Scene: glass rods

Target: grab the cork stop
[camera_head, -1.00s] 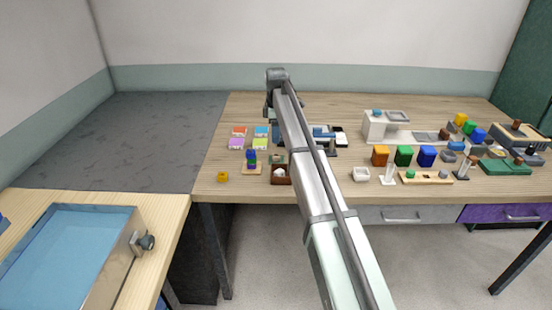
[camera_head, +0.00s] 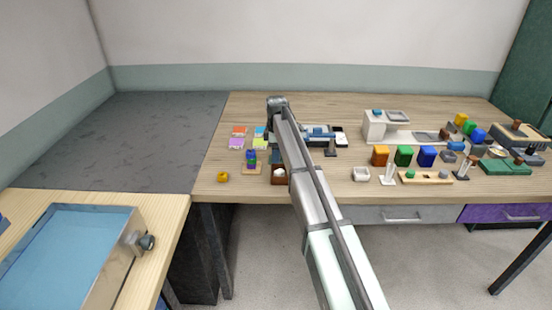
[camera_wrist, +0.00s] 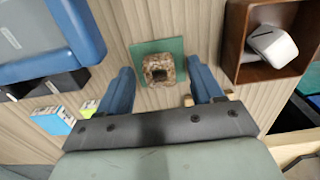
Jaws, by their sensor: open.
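The cork stop (camera_wrist: 152,66) is a rough brown block with a dark square opening, seen from above in the wrist view. It sits on a green square pad (camera_wrist: 176,45). My gripper (camera_wrist: 160,64) is open, with one blue finger on each side of the cork stop in the picture. Gaps show between the cork and both fingers, and nothing is held. I cannot tell how far above the cork the fingertips are. In the head view my arm hides the cork stop, and the gripper cannot be made out clearly.
A brown open box (camera_wrist: 237,38) with a white piece (camera_wrist: 272,46) is close at the right in the wrist view. A large blue object (camera_wrist: 55,50) is at the left. In the head view, coloured blocks (camera_head: 404,156) stand further right on the wooden table (camera_head: 330,195).

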